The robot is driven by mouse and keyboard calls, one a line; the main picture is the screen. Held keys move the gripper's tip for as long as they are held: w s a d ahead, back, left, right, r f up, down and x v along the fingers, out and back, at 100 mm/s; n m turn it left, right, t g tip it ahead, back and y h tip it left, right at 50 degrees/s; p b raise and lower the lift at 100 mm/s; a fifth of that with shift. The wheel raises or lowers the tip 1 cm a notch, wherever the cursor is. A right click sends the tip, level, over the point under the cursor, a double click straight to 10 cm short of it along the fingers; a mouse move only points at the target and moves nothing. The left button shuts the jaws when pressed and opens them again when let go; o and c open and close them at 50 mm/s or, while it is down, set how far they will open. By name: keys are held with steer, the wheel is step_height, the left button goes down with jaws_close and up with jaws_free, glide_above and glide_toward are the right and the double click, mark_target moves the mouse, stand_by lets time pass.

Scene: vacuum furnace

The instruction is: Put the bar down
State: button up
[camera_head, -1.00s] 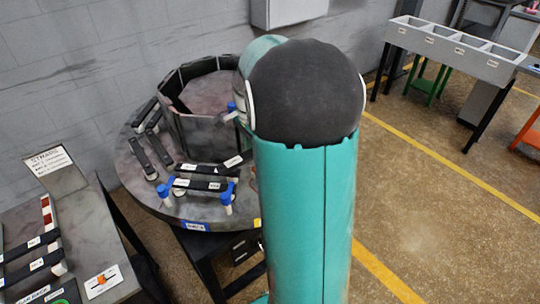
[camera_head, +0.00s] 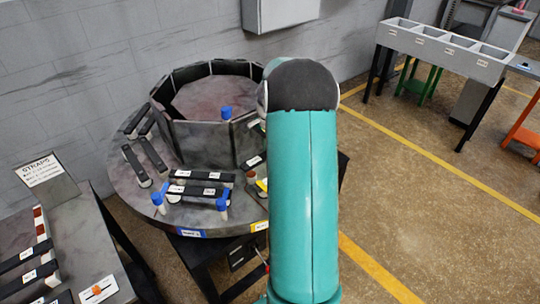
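Several black bars with white labels lie on the round grey table. Two lie side by side near its front, a rear bar (camera_head: 203,176) and a front bar (camera_head: 195,191). Two more, including a dark bar (camera_head: 154,154), lie at the left. Part of another labelled bar (camera_head: 255,161) shows beside my arm. Blue-topped posts stand by the front bar, one at its left end (camera_head: 157,201) and one at its right (camera_head: 222,205). My teal arm covers the table's right side. My gripper is hidden behind it, so I cannot see whether it holds a bar.
A dark many-sided ring (camera_head: 192,141) stands on the round table (camera_head: 120,171), with a blue cap (camera_head: 226,113) at its front wall. A side bench (camera_head: 78,236) with bars and a sign is at left. A grey compartment trough (camera_head: 440,48) is at back right.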

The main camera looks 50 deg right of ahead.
steer(key=shift+d+f, duration=0.25)
steer(key=shift+w+f, duration=0.15)
steer(key=shift+f, duration=1.45)
steer(key=shift+f, duration=0.1)
steer(key=o, duration=1.1)
steer(key=shift+f, duration=0.1)
